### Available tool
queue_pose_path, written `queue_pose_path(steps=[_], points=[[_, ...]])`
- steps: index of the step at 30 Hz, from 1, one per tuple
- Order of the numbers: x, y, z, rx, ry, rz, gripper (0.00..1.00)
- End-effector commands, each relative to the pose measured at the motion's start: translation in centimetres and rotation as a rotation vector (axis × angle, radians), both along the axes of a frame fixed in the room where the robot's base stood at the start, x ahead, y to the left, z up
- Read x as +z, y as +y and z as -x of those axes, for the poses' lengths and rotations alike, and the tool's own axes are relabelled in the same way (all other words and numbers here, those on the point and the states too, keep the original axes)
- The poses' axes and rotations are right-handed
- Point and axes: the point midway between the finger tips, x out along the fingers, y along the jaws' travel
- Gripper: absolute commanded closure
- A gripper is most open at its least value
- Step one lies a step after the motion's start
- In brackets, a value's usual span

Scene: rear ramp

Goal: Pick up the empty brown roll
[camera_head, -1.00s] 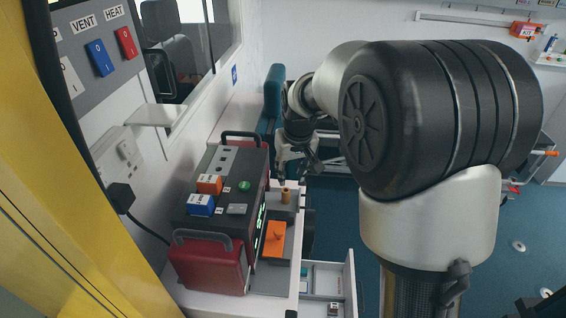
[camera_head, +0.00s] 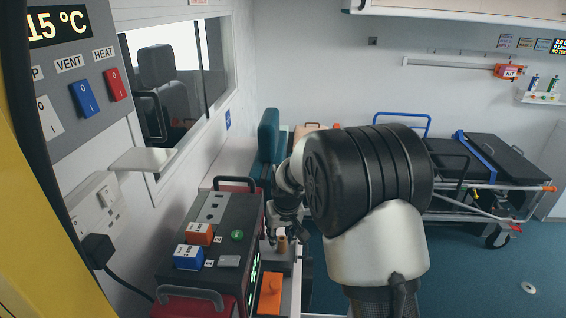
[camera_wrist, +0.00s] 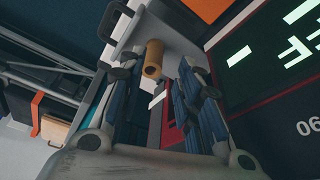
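The brown roll (camera_head: 282,244) is a small tan-brown cylinder standing on a grey surface beside the dark device. In the wrist view the roll (camera_wrist: 153,58) shows beyond and between my fingers, its round end toward the camera. My gripper (camera_wrist: 160,88) is open, with its two dark-blue padded fingers spread apart. In the head view my gripper (camera_head: 285,226) hangs just above and behind the roll. I see no finger closed on it. Part of the gripper is hidden by my arm.
The dark device (camera_head: 222,238) with red ends stands close left of the roll. An orange block (camera_head: 270,294) lies in front of the roll. A stretcher (camera_head: 485,170) stands at the back right. Blue floor (camera_head: 480,275) is open at the right.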

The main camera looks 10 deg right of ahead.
Motion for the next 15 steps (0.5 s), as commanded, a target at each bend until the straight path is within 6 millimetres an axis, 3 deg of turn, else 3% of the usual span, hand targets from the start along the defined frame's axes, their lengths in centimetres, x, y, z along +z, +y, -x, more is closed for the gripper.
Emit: queue_pose_path(steps=[10, 15], points=[[-4.4, -0.2, -1.2, 0.000, 0.003, -0.001, 0.69], [-5.0, -0.2, -1.5, 0.000, 0.000, 0.000, 0.69]])
